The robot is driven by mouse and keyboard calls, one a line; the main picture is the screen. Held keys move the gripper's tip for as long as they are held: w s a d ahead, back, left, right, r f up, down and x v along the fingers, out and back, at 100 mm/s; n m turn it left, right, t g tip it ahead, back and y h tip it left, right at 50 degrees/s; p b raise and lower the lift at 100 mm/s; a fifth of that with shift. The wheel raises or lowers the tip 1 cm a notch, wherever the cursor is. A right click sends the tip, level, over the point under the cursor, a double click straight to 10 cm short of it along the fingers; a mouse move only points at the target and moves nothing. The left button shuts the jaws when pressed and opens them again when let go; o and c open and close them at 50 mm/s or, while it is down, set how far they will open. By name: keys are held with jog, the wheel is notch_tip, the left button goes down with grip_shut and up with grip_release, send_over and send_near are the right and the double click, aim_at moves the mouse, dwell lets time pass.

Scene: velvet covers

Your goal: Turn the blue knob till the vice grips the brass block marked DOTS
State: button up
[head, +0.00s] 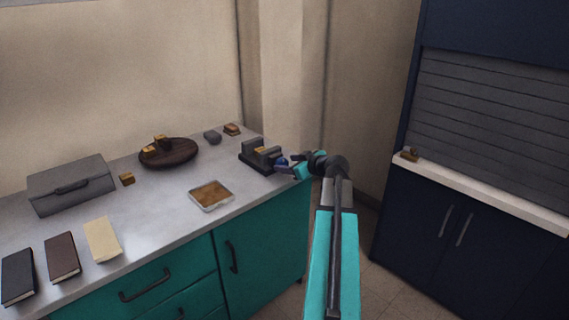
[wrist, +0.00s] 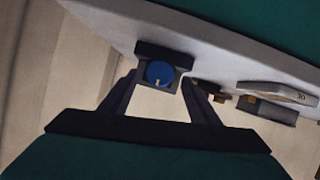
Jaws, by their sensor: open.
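The vice (head: 250,158) is dark and stands near the right end of the grey counter. A brass block (head: 260,150) shows between its jaws; its marking is too small to read, and I cannot tell whether the jaws touch it. The blue knob (head: 281,161) is on the vice's right side. In the wrist view the round blue knob (wrist: 160,71) faces me with a small pale mark low on its face. My gripper (wrist: 160,78) is open, with one fingertip to each side of the knob in the picture. I cannot tell whether they touch it.
Left of the vice are a round wooden board (head: 181,155) with brass pieces, a shallow tray (head: 211,206), a small brass block (head: 127,179), a grey case (head: 70,185) and books (head: 62,257). Another small brass-coloured piece (head: 410,154) sits on the white ledge at right.

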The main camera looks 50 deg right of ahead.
aim_at(281, 163)
jog(key=shift+x, duration=1.3)
jog(key=c, duration=1.1)
jog(key=shift+o, duration=0.2)
